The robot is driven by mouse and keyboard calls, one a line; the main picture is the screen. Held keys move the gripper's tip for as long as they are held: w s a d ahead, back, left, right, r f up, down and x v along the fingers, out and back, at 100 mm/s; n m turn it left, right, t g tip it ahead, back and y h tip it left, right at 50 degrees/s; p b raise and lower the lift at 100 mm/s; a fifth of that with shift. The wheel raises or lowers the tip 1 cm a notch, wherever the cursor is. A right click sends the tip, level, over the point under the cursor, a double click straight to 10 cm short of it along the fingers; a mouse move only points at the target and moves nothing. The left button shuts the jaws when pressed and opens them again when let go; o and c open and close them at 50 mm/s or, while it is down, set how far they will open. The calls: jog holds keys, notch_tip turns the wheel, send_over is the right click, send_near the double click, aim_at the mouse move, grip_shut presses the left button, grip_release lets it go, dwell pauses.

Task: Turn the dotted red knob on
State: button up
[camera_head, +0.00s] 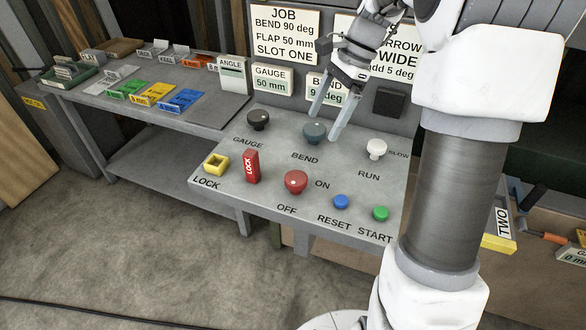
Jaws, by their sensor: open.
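The red knob (295,182) sits in the middle of the grey sloped control panel (260,205). The words ON at its right and OFF below it are printed on the panel. I cannot make out its dot or which mark it faces. My gripper (325,123) is open, its two pale fingers pointing down at the blue-grey BEND knob (314,132), above and to the right of the red knob. The fingers appear close around or in front of the BEND knob; I cannot tell whether they touch it. Nothing covers the red knob.
On the panel stand a black GAUGE knob (258,119), a white RUN knob (376,148), a red LOCK block (252,167), a yellow square socket (215,165), a blue RESET button (341,201) and a green START button (380,213). A grey bench (205,118) with coloured blocks extends left.

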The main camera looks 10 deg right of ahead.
aim_at(296, 177)
jog(key=x, duration=1.6)
jog(key=c, duration=1.4)
